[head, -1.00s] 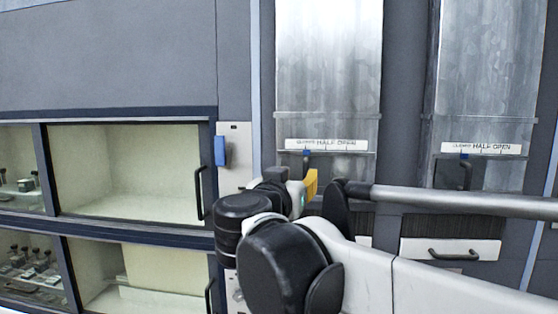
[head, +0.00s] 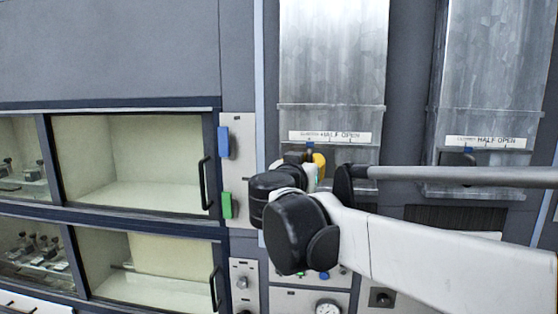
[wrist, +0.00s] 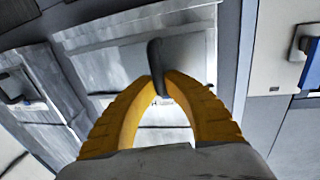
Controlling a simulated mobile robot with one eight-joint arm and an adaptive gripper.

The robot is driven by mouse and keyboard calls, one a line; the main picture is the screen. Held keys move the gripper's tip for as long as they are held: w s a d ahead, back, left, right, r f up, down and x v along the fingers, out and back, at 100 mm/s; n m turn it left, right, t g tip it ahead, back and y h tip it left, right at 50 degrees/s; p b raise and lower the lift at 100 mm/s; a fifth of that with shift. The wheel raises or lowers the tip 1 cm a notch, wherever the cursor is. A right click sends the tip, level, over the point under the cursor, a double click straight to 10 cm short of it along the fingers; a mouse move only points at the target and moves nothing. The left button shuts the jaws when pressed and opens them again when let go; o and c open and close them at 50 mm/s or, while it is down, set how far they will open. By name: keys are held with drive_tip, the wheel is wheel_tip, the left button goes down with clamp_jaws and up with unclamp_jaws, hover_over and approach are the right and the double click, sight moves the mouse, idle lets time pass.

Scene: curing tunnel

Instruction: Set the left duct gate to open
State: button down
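The left duct gate (head: 332,60) is a tall grey metal plate in the head view. A blue pointer (head: 310,146) sits under the left part of the strip. My gripper (wrist: 161,75) has its yellow fingers on both sides of a dark handle (wrist: 155,55) in the wrist view and appears shut on it. In the head view my wrist hides the handle, and only part of a yellow finger (head: 319,162) shows.
The right duct gate (head: 490,60) has a like strip and a dark handle (head: 455,160). A panel with blue (head: 223,142) and green (head: 226,205) parts stands to the left, beside glass-fronted cabinets (head: 130,160). A gauge (head: 327,307) and knobs are below my wrist.

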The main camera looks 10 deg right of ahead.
drive_tip(key=s+d, duration=0.1)
drive_tip(key=d, duration=0.2)
drive_tip(key=s+d, duration=0.1)
drive_tip(key=d, duration=0.2)
drive_tip(key=s+d, duration=0.1)
drive_tip(key=d, duration=0.2)
drive_tip(key=shift+d+f+b, duration=0.1)
drive_tip(key=shift+d+b, duration=0.2)
drive_tip(key=shift+a, duration=0.15)
drive_tip(key=c, duration=1.4)
unclamp_jaws()
drive_tip(key=shift+d, duration=0.2)
drive_tip(key=shift+c, duration=0.2)
drive_tip(key=shift+s+d, duration=0.1)
drive_tip(key=shift+s, duration=0.05)
drive_tip(key=shift+a, duration=0.2)
drive_tip(key=v, duration=1.2)
drive_tip(key=shift+d, duration=0.15)
